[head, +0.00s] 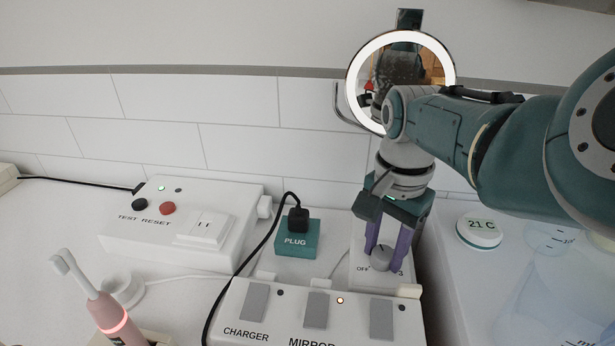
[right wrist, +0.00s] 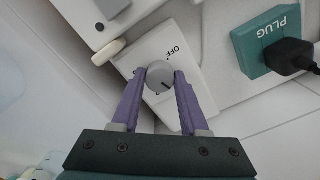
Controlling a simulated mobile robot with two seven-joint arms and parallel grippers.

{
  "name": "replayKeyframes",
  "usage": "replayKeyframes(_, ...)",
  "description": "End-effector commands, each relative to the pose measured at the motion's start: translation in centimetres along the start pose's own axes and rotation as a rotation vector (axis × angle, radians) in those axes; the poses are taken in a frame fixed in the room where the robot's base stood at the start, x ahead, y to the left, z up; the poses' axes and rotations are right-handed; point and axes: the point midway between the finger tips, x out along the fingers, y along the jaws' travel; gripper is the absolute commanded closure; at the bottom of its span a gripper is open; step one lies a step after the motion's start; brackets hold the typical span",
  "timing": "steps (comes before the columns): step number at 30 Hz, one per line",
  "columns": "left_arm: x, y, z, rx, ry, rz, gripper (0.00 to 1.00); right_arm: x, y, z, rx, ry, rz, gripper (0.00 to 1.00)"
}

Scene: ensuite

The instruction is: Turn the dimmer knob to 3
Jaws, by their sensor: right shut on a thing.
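The dimmer knob (head: 381,258) is a small grey round knob on a white dimmer box (head: 362,280), with OFF at its left and a 3 at its right in the head view. My right gripper (head: 383,250) reaches down with its purple fingers on either side of the knob and is shut on it. In the right wrist view the knob (right wrist: 159,76) sits between the fingertips, and its dark pointer line aims down and right, away from OFF. Some of the scale marks are hidden by the fingers. My left gripper is not in view.
A green PLUG socket (head: 296,240) with a black plug and cable stands left of the dimmer. A white switch strip (head: 270,325) lies in front. A TEST/RESET box (head: 145,235), a pink toothbrush (head: 112,318) and a 21 C display (head: 480,230) are around. A round lit mirror (head: 352,85) hangs behind.

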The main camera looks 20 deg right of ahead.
Motion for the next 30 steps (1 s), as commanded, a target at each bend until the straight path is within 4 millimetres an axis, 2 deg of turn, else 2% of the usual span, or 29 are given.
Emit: replayKeyframes(30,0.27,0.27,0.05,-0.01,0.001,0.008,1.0,0.01,-0.07,-0.04,0.965,0.001,-0.001,1.0)
